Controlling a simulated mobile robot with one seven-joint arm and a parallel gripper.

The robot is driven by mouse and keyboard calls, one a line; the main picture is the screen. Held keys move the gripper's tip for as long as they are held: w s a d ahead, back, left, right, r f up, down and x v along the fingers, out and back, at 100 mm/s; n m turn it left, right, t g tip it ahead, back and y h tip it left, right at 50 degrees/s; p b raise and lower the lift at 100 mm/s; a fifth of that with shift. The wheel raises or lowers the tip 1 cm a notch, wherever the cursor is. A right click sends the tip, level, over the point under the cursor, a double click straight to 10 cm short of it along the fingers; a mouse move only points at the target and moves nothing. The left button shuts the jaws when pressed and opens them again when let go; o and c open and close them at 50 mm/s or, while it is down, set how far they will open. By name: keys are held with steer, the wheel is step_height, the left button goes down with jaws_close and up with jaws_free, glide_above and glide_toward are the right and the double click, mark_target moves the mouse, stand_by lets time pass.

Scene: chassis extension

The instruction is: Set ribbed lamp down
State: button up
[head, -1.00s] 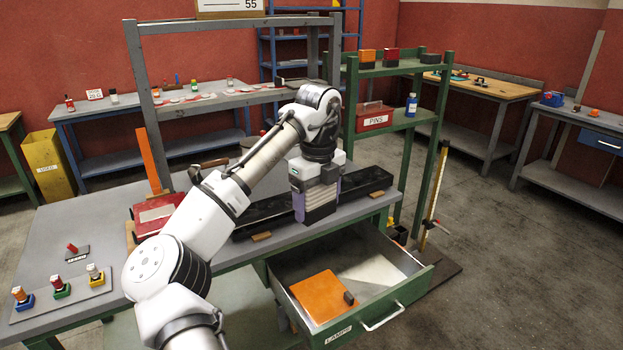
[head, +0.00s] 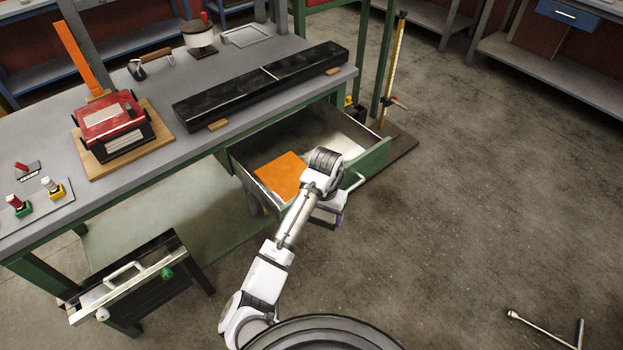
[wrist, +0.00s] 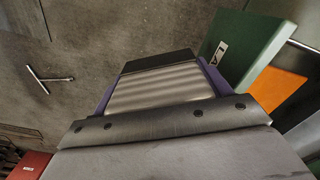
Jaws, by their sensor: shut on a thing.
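My gripper (head: 327,216) hangs in front of the open drawer's handle side, over the floor in the head view. In the wrist view its purple fingers (wrist: 158,72) are shut on a grey ribbed thing with a black end, which I take as the ribbed lamp (wrist: 165,90). In the head view my wrist mostly hides the lamp. The open green drawer (head: 375,160) holds an orange plate (head: 280,174) at its left and a pale bare area at its right. The drawer front also shows in the wrist view (wrist: 245,45).
A long black channel (head: 260,88) lies on the grey workbench (head: 185,165) above the drawer. A red-and-black box (head: 110,125) sits on a wooden board at the left. A black frame with a handle (head: 125,285) stands lower left. A T-shaped tool (head: 540,328) lies on the open floor.

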step_height(320, 180, down, 17)
steer(key=d+n+b, duration=0.1)
steer(key=n+b, duration=0.2)
steer(key=b, duration=0.7)
steer(key=shift+s+d+r+n, duration=0.2)
steer(key=shift+s+d+n, duration=0.2)
steer(key=shift+s, duration=0.05)
